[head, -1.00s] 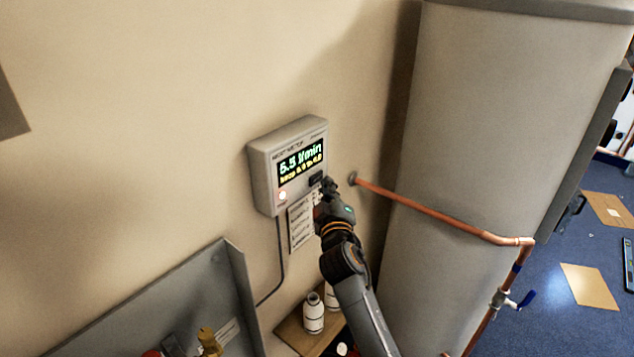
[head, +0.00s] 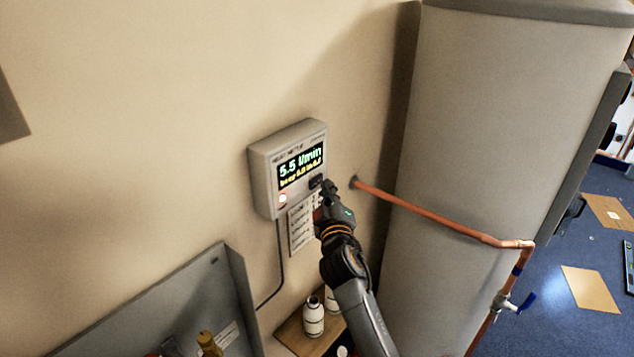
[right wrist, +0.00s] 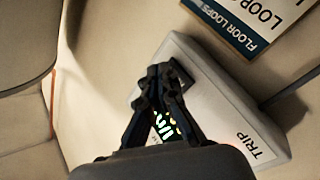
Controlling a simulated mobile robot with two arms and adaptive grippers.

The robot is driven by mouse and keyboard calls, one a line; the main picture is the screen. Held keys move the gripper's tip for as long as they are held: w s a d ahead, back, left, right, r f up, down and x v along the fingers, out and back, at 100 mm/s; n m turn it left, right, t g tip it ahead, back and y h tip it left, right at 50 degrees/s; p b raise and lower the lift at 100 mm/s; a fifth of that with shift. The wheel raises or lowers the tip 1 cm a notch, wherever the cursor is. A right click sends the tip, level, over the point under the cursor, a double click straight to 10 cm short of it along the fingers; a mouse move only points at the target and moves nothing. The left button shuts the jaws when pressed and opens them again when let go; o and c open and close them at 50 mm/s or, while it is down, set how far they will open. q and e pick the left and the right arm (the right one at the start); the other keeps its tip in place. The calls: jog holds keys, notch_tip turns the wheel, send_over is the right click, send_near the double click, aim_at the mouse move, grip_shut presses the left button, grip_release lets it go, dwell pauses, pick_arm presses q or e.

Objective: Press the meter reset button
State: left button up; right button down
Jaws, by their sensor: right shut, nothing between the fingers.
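The grey meter box (head: 263,178) is on the wall in the head view, with a lit screen (head: 300,166) reading "5.5 l/min" and a smaller yellow line below. A glowing light (head: 282,198) is at its lower left, and a dark button (head: 316,181) at its lower right. My right gripper (head: 325,188) is shut and empty, its tips at or just in front of the dark button; contact cannot be told. In the right wrist view the shut fingers (right wrist: 163,72) cover part of the meter (right wrist: 225,110), beside the word "TRIP". My left gripper is not in view.
A label card (head: 301,228) hangs below the meter, beside a cable. A large grey cylinder (head: 455,130) and a copper pipe (head: 430,214) stand to the right. White bottles (head: 313,316) sit on a wooden shelf below; a grey panel (head: 175,310) is at lower left.

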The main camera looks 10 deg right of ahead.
jog(key=shift+w, duration=0.1)
dwell(0.3)
jog(key=shift+w+a+b, duration=0.25)
jog(key=shift+b, duration=0.05)
jog(key=shift+w+a+b, duration=0.2)
jog(key=shift+w+b, duration=0.1)
dwell(0.7)
jog(key=shift+s+r, duration=0.1)
jog(key=shift+s+d+p, duration=0.45)
jog(key=shift+s+p, duration=0.05)
jog(key=shift+s, duration=0.1)
jog(key=s+d+p, duration=0.1)
jog(key=s, duration=0.1)
jog(key=s+d+p, duration=0.1)
jog(key=s+d, duration=0.1)
jog(key=shift+p, duration=0.35)
